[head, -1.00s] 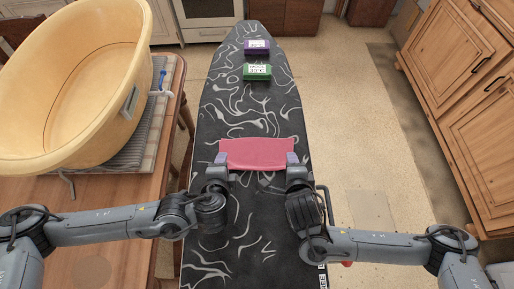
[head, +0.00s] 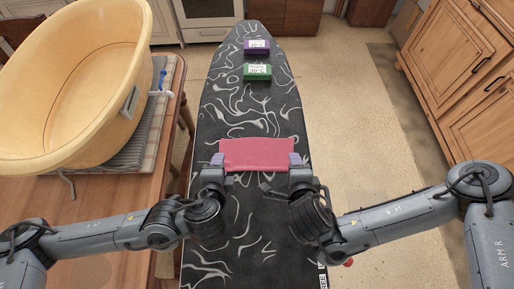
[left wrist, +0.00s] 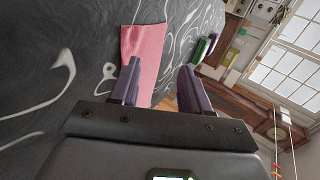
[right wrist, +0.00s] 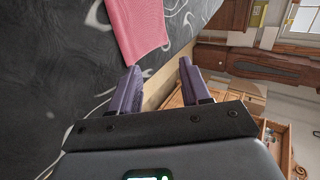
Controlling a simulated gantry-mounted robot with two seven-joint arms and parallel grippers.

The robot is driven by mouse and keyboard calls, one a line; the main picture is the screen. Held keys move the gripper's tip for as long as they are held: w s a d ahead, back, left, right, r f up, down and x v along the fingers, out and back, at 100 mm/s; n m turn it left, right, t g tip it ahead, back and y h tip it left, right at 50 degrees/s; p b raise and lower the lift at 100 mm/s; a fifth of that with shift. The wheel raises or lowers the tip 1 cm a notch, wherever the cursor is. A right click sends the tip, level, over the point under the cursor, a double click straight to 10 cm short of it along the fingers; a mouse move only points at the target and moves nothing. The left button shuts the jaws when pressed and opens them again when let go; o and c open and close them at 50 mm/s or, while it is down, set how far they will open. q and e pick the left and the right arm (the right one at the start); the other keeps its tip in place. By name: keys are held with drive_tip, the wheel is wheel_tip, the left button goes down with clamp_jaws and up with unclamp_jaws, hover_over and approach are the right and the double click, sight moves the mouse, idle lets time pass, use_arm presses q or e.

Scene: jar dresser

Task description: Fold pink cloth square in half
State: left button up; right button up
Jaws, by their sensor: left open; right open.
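The pink cloth (head: 256,153) lies flat on the black patterned ironing board (head: 252,215) as a wide, short rectangle, its near edge slightly curved. It also shows in the left wrist view (left wrist: 146,55) and the right wrist view (right wrist: 138,28). My left gripper (head: 217,160) is open by the cloth's near left corner. My right gripper (head: 295,160) is open by the near right corner. In both wrist views the gap between the fingers is empty, with the cloth beyond the fingertips; exact contact is hard to tell.
A green box (head: 257,72) and a purple box (head: 257,46) sit toward the board's far end. A yellow tub (head: 75,85) stands on the wooden table (head: 110,205) at left. The board is bare between cloth and green box.

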use_arm(q)
drive_tip(key=s+r, duration=0.1)
drive_tip(key=r, duration=0.1)
drive_tip(key=s+r, duration=0.2)
drive_tip(key=shift+s+r, duration=0.1)
drive_tip(key=shift+s, duration=0.1)
use_arm(e)
drive_tip(key=s+r, duration=0.1)
drive_tip(key=r, duration=0.1)
drive_tip(key=s+r, duration=0.2)
drive_tip(key=shift+s+r, duration=0.1)
drive_tip(key=shift+s, duration=0.1)
